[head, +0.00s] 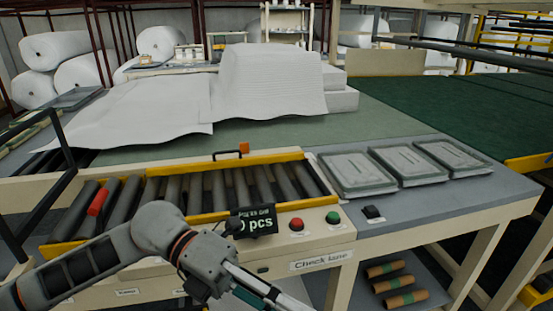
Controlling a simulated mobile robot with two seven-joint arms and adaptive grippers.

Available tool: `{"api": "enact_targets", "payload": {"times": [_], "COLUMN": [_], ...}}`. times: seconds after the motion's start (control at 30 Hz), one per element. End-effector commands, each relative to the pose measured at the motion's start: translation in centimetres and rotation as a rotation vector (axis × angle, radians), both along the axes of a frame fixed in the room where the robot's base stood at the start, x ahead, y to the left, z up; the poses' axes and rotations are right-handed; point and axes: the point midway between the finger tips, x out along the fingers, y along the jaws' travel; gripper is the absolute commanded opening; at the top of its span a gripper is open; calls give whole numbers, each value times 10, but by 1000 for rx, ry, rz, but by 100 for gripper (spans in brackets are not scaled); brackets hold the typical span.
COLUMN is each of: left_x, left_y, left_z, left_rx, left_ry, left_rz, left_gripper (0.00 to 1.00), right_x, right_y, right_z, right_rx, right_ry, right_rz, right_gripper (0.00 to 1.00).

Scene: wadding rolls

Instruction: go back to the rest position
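My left arm comes in from the lower left, bends in front of the roller conveyor (208,190) and runs down out of the bottom edge near the middle. Its gripper is out of view below the picture, so I cannot see its fingers or anything in them. My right arm and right gripper are not in view.
A grey side table (455,197) bears three wrapped trays (357,172). A "0 pcs" display (255,222), a red button (296,224) and a green button (333,217) sit on the front. White wadding (268,82) lies behind. Brown rolls (398,284) lie below.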

Motion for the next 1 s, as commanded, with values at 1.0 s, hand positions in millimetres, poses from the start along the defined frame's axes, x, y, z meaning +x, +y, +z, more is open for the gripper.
{"api": "enact_targets", "payload": {"times": [1.0], "left_x": [130], "left_y": [163], "left_z": [-271], "left_rx": [-676], "left_ry": [1565], "left_rz": [1592], "left_gripper": [26], "right_x": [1], "right_y": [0], "right_z": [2], "right_rx": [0], "right_ry": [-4], "right_rz": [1], "right_gripper": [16]}}
